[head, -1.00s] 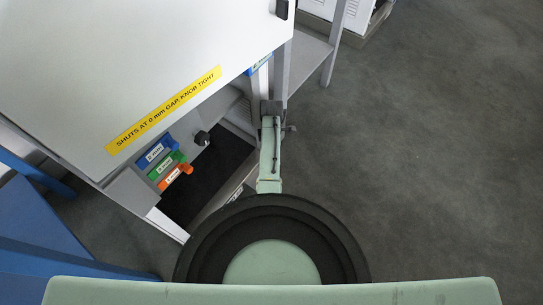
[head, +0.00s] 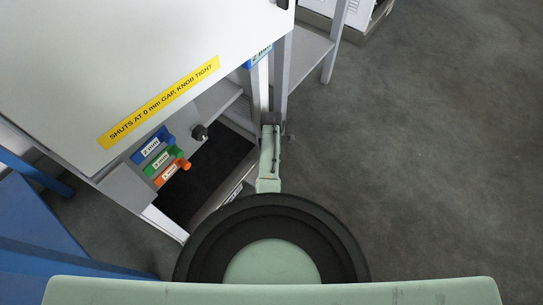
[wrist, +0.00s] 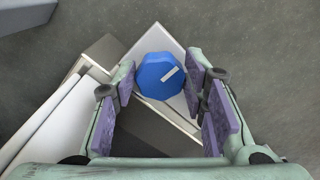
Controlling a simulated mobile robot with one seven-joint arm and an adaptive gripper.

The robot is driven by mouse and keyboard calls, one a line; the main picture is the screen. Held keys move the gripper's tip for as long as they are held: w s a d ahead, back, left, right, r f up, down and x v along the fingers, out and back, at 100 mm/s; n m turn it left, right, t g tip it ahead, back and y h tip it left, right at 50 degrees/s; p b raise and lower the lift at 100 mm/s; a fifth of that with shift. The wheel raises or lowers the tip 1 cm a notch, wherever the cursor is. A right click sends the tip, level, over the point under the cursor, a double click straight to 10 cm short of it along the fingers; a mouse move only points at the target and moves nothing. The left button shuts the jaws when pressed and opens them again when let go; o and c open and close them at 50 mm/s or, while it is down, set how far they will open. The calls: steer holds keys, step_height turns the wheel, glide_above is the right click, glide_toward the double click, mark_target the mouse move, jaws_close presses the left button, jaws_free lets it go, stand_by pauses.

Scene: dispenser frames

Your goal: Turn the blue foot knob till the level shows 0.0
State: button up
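The blue foot knob (wrist: 154,79) shows in the wrist view as a many-sided disc with a pale bar mark pointing to the upper right. My gripper (wrist: 160,72) is open, with its purple-padded fingers on either side of the knob. In the head view only my arm's green link shows beside the cabinet leg; the knob and my fingers are hidden there. No level reading is visible in either view.
A white cabinet panel (head: 120,60) with a yellow label (head: 160,103) covers the upper left. Blue framing (head: 60,235) is at left. The dark floor at right is open.

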steer(key=c, duration=0.6)
steer(key=m+p, duration=0.1)
steer(key=m, duration=0.2)
steer(key=shift+s+r+m, duration=0.1)
steer(key=shift+m, duration=0.2)
steer(key=m+p, duration=0.1)
steer(key=m, duration=0.2)
steer(key=shift+s+m, duration=0.1)
steer(key=shift+m, duration=0.2)
steer(key=m+p, duration=0.1)
steer(key=m, duration=0.2)
steer(key=shift+m, duration=0.3)
steer(key=shift+s+a+m, duration=0.1)
steer(key=shift+m, duration=1.5)
